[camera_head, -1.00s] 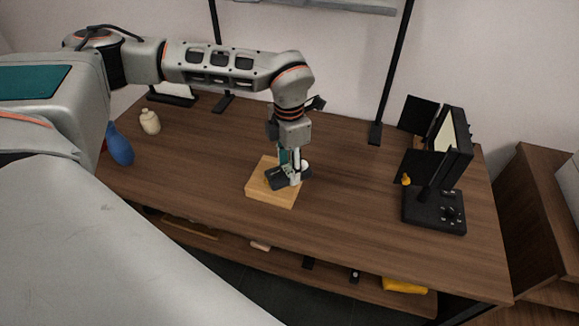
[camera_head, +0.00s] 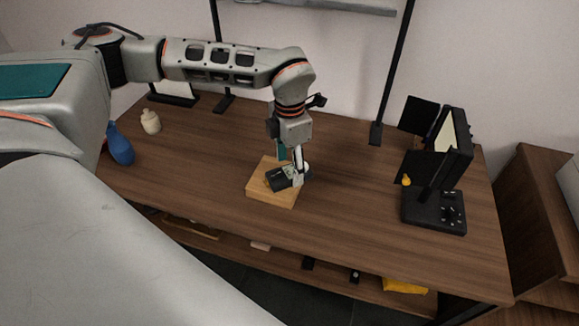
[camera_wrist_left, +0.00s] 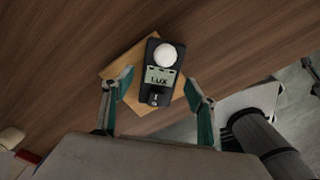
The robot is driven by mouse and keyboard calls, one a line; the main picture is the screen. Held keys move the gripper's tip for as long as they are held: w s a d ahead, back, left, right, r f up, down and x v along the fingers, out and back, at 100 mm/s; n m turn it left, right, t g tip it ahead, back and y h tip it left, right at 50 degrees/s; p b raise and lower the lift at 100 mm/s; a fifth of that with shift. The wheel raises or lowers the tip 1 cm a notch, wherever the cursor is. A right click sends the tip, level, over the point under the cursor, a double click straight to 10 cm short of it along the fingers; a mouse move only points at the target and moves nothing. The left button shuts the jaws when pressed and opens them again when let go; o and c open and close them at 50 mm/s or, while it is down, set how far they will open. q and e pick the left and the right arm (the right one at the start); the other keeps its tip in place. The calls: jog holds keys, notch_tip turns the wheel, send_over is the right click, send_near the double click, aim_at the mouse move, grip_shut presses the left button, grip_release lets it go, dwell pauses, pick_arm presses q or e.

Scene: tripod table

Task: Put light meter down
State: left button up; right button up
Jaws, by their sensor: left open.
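The light meter (camera_wrist_left: 161,77) is a dark device with a white dome and a "LUX" display. It lies on a light wooden block (camera_wrist_left: 124,62) on the table. In the head view the meter (camera_head: 279,179) shows partly behind my gripper, and the block (camera_head: 268,196) sits near the table's middle. My left gripper (camera_head: 293,178) points down over the block. In the wrist view its teal-lined fingers (camera_wrist_left: 158,96) are open, one on each side of the meter, with gaps between. My right gripper is not in view.
A black panel lamp (camera_head: 434,208) stands at the right of the brown table (camera_head: 350,205), with a small yellow item (camera_head: 406,180) beside it. A blue bottle (camera_head: 120,146) and a cream bottle (camera_head: 150,121) stand at the left. Black stand poles (camera_head: 392,75) rise at the back.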

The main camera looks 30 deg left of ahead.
aim_at(289, 172)
pick_arm(q)
notch_tip(289, 172, up, 11)
jog(key=p, duration=0.1)
jog(key=shift+s, duration=0.1)
dwell(0.6)
